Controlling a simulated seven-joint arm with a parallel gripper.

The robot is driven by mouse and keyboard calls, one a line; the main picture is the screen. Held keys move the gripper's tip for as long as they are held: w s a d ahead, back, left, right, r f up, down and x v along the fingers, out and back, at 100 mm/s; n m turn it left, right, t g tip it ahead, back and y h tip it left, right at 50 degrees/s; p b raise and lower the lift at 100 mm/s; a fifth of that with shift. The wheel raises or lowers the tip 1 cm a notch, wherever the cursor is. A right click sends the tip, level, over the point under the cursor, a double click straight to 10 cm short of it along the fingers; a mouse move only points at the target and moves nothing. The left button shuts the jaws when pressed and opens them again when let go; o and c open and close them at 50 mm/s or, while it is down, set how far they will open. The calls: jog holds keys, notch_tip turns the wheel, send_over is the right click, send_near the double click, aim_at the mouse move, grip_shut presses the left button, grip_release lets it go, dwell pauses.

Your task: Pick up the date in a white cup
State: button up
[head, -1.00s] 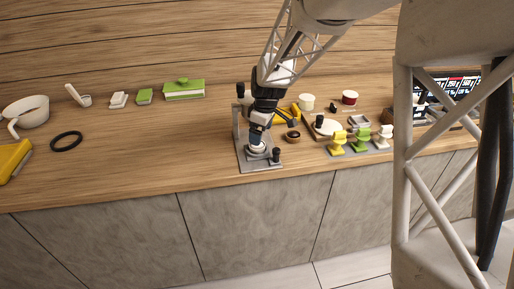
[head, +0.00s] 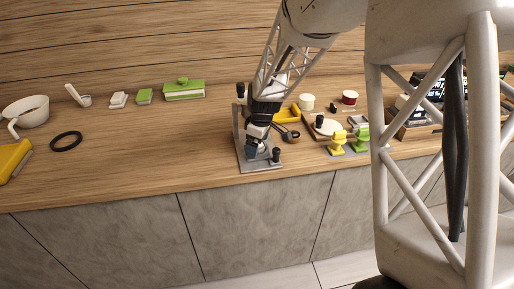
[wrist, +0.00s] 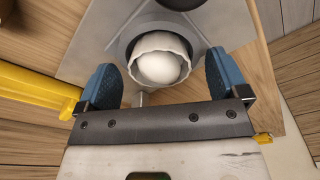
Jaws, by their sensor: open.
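In the wrist view a white fluted cup (wrist: 140,46) holds a smooth, pale rounded piece (wrist: 158,68), and sits in a round grey holder on a grey metal plate (wrist: 90,48). I cannot tell from its look whether the piece is a date. My gripper (wrist: 160,82) is open, with one blue fingertip left and one right of the cup's near side, and nothing is held. In the head view my gripper (head: 258,152) is low over the grey stand (head: 262,164) near the counter's front edge, and hides the cup.
A yellow tray (head: 290,114) and a small wooden bowl (head: 295,135) are close to the right.

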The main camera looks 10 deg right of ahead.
jog(key=c, duration=1)
jog(key=shift+r, duration=0.8)
notch_tip(320, 180, up, 2)
jog(key=shift+r, duration=0.1)
jog(key=s+r, duration=0.1)
jog(key=s, duration=1.5)
jog(key=shift+d, duration=0.4)
jog(key=shift+r, duration=0.1)
